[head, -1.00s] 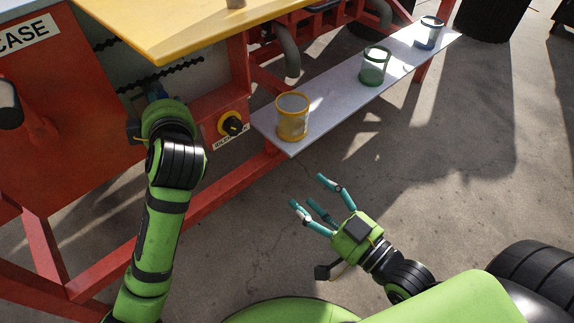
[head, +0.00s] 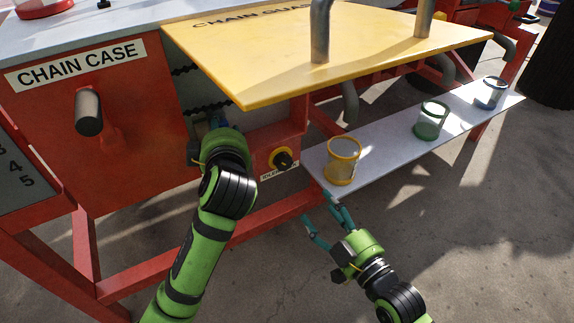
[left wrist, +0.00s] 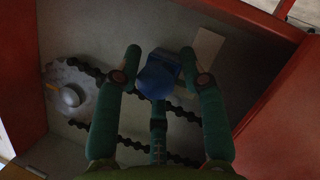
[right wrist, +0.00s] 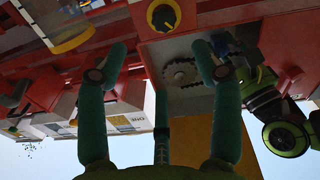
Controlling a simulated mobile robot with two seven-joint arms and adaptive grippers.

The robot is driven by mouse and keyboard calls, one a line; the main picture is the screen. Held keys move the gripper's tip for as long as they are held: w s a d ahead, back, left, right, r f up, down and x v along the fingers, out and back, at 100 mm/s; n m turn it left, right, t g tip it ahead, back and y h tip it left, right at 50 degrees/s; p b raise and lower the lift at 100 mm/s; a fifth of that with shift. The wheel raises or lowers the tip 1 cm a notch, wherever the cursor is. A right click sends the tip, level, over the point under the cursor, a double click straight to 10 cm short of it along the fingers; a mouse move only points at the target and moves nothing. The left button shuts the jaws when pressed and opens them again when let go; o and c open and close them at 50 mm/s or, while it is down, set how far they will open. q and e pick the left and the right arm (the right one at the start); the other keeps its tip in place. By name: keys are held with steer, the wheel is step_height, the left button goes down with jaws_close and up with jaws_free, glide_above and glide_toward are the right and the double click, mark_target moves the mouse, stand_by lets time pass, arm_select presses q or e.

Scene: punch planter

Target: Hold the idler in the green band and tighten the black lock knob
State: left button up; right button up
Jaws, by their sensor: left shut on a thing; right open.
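The idler is a blue block (left wrist: 158,75) beside the dark chain in the left wrist view. My left gripper (left wrist: 160,58) is shut on it, one finger on each side. In the head view my left gripper (head: 205,130) reaches into the opening under the yellow guard, mostly hidden by its own arm. No green band can be made out. The black lock knob (head: 283,159) sits on a yellow disc on the red frame; the right wrist view shows it too (right wrist: 163,15). My right gripper (head: 316,208) is open and empty, below and right of the knob, apart from it.
A yellow chain guard (head: 310,50) overhangs the opening. A grey shelf (head: 385,150) right of the knob holds yellow-rimmed (head: 342,162), green-rimmed (head: 431,120) and blue-rimmed (head: 489,93) cups. A red rail (head: 205,250) crosses below. A sprocket (left wrist: 70,92) lies left in the left wrist view.

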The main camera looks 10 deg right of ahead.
mark_target(286, 165)
steer(key=w+a, duration=0.2)
steer(key=w, duration=0.2)
steer(key=w+a+n, duration=0.1)
steer(key=w+a, duration=0.1)
steer(key=w, duration=0.3)
steer(key=w+a+n, duration=0.1)
steer(key=w+a, duration=0.1)
steer(key=w, duration=0.2)
steer(key=shift+w+r, duration=0.25)
steer(key=c, duration=1.1)
